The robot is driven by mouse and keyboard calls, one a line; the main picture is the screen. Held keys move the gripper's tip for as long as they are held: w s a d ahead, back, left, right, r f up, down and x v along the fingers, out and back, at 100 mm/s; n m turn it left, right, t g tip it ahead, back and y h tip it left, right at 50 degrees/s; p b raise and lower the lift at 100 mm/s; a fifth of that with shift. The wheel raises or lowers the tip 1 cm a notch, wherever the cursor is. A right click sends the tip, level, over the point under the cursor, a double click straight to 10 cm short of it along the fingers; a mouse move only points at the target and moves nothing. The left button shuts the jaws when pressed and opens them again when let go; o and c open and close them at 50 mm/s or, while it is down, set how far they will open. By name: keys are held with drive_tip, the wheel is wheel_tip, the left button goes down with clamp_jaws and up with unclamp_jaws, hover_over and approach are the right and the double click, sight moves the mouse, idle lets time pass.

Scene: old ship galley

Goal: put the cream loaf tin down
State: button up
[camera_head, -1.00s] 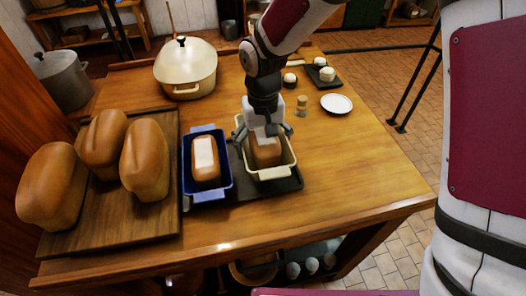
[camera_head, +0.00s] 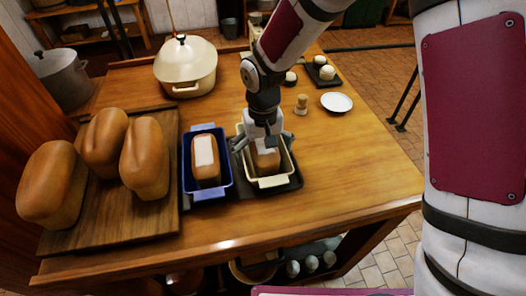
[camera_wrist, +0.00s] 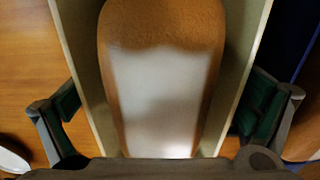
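The cream loaf tin (camera_head: 272,183) holds a brown loaf with a pale top patch (camera_head: 265,157). It is at the dark mat (camera_head: 292,184) on the wooden table, right of the blue tin; I cannot tell whether its base touches the mat. My gripper (camera_head: 264,141) is above it, with a finger outside each long wall. In the wrist view, my gripper (camera_wrist: 160,115) has its dark green pads against the outer walls of the cream loaf tin (camera_wrist: 243,62), and the loaf (camera_wrist: 160,30) lies between them.
A blue loaf tin (camera_head: 207,194) with a loaf stands close on the left. A board (camera_head: 110,228) with big loaves lies further left. The table's right front is clear.

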wheel_tip(320, 180, up, 12)
drive_tip(key=shift+f, duration=0.25)
drive_tip(key=shift+r, duration=0.4)
drive_tip(key=shift+d+r, duration=0.2)
drive_tip(key=shift+r, duration=0.05)
drive_tip(key=s+d+r+m+t, duration=0.2)
drive_tip(key=s+d+r, duration=0.8)
drive_tip(key=d, duration=0.4)
drive_tip(key=s+d+t, duration=0.1)
drive_tip(key=s+d, duration=0.2)
drive_tip(key=s, duration=0.3)
drive_tip(key=s+d+r+m+t, duration=0.1)
drive_tip(key=s+d, duration=0.3)
drive_tip(key=s, duration=0.2)
drive_tip(key=shift+d+r, duration=0.2)
